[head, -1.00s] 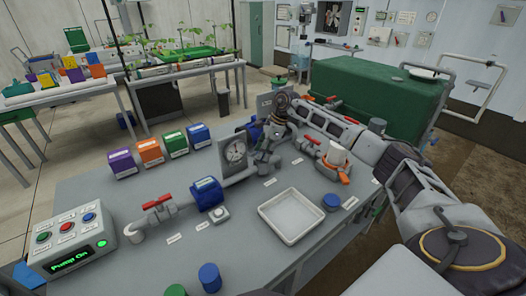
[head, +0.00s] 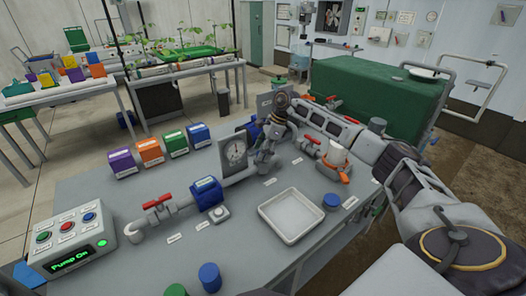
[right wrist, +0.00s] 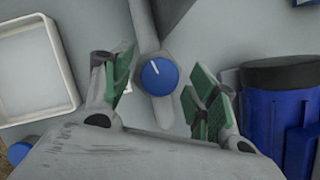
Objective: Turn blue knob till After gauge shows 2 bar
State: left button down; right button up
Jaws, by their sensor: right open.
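The blue knob (right wrist: 158,76) shows in the right wrist view as a round cap with a white mark pointing up and slightly left. My right gripper (right wrist: 162,92) is open, with one green-padded finger to each side of the knob and visible gaps between. In the head view my right gripper (head: 266,146) is over the pipe fitting, and the knob is hidden there. My left gripper is not in view.
A white tray (head: 292,238) lies in front of the pipe line. A red-handled valve (head: 158,203) and a blue filter housing (head: 207,193) stand to the left. The pump box (head: 72,238) reads "Pump On". A white-and-orange fitting (head: 335,160) is beside my right arm.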

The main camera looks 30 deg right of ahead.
jog(key=v, duration=1.2)
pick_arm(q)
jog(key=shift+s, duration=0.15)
pick_arm(e)
jog(key=shift+r, duration=0.1)
dwell(0.6)
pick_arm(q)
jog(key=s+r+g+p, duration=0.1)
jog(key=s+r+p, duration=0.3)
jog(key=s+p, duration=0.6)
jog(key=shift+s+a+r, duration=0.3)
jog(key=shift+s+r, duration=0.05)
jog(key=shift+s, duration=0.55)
pick_arm(e)
notch_tip(320, 180, up, 10)
